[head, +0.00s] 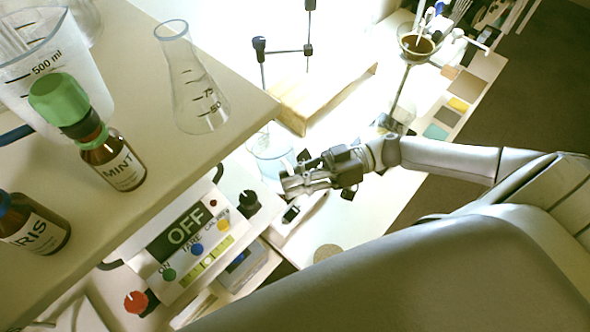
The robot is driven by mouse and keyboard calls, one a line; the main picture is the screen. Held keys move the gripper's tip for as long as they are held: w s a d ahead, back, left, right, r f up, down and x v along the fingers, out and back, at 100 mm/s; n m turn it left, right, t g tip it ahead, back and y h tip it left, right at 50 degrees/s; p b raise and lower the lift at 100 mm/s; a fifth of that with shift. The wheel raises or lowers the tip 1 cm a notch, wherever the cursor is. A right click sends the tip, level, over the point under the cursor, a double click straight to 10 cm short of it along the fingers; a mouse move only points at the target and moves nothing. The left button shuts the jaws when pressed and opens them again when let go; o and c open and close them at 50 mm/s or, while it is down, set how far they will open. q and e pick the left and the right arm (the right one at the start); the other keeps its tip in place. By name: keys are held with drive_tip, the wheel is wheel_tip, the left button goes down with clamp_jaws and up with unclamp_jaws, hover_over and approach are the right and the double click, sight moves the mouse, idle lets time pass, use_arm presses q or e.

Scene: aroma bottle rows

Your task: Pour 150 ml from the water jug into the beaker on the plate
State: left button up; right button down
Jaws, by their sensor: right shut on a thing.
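A clear vessel with a bluish tint (269,148), which looks like the water jug, shows past the shelf edge, over the bright lower bench. My right gripper (289,181) is at its right side and shut on it; the fingers hide the exact grip. The vessel's lower part is partly hidden, and I cannot tell whether it touches the bench. I cannot make out the beaker on the plate for certain. A device with an "OFF" display (187,231) stands left of and below the gripper. My left gripper is not in view.
The near shelf holds a large 500 ml graduated vessel (62,82), a conical flask (196,88), a MINT bottle (116,164) with a green top and an IRIS bottle (36,230). A wooden stand (325,97) and a funnel stand (402,100) are beyond the gripper.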

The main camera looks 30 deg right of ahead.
sight(285, 161)
drive_tip(key=shift+w+r+m+p, duration=0.6)
drive_tip(key=shift+w+r+m, duration=0.25)
drive_tip(key=shift+r, duration=0.3)
idle(0.7)
drive_tip(key=shift+w+r+m+g+h+p, duration=0.3)
drive_tip(key=shift+w+r+m+p, duration=0.3)
drive_tip(key=shift+w+r, duration=0.45)
idle(0.9)
drive_tip(key=shift+w+r+m+p, duration=0.3)
drive_tip(key=shift+w+r+m, duration=0.05)
drive_tip(key=shift+r+m, duration=0.2)
drive_tip(key=shift+w+r+m+p, duration=0.25)
drive_tip(key=shift+w+r+m, duration=0.15)
drive_tip(key=shift+r, duration=0.15)
idle(0.8)
drive_tip(key=shift+s+f, duration=0.1)
drive_tip(key=shift+s+f, duration=0.1)
drive_tip(key=shift+f, duration=0.1)
drive_tip(key=shift+r+p, duration=0.35)
drive_tip(key=shift+p, duration=0.45)
idle(1.2)
